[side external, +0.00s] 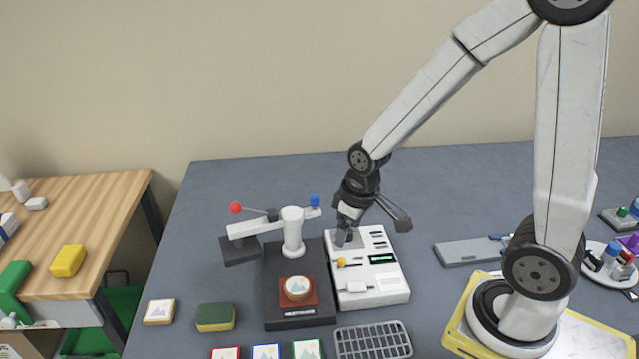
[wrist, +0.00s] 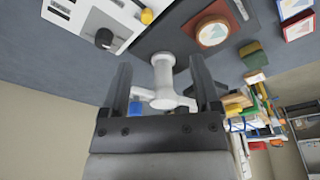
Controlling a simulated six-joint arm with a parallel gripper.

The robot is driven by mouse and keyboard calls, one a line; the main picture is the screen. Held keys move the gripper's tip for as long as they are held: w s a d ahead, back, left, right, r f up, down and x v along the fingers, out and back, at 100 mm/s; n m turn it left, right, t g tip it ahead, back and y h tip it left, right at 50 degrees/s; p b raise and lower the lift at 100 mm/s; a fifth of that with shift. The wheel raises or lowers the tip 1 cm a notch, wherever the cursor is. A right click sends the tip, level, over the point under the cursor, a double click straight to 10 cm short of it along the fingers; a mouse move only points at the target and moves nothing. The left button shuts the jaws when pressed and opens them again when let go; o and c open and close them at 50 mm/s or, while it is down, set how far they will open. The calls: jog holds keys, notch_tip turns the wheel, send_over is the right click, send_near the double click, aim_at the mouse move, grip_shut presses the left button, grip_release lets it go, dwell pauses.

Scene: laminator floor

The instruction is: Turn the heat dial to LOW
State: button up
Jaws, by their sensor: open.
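The heat dial appears to be the round black knob (wrist: 104,38) on the white control panel (side external: 395,287), seen at the upper left of the wrist view. Its pointer setting is too small to read. In the side view my gripper (side external: 344,236) is over the panel's back left corner, and I cannot clearly separate the dial from the dark fingers there. In the wrist view my gripper (wrist: 160,64) is open, with nothing between its fingers. The dial lies outside the left finger, beyond its tip, and looks apart from it.
A white press post (side external: 292,232) with a red-ended and blue-ended arm stands close left of my gripper. The panel also has a yellow knob (side external: 341,262), a slider (side external: 357,287) and a green display (side external: 382,259). A sponge (side external: 215,317) and picture tiles lie at front left.

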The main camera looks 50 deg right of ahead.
jog(key=w+d+f+n, duration=0.1)
jog(key=w+d, duration=0.1)
jog(key=d, duration=0.1)
jog(key=w+d+f+n+g, duration=0.1)
jog(key=w+d, duration=0.1)
jog(key=d, duration=0.2)
jog(key=w+d+f+n+g, duration=0.1)
jog(key=w+d+f, duration=0.1)
jog(key=w+d, duration=0.1)
jog(key=shift+d, duration=0.35)
jog(key=shift+f, duration=0.1)
jog(key=shift+f, duration=3.85)
grip_shut()
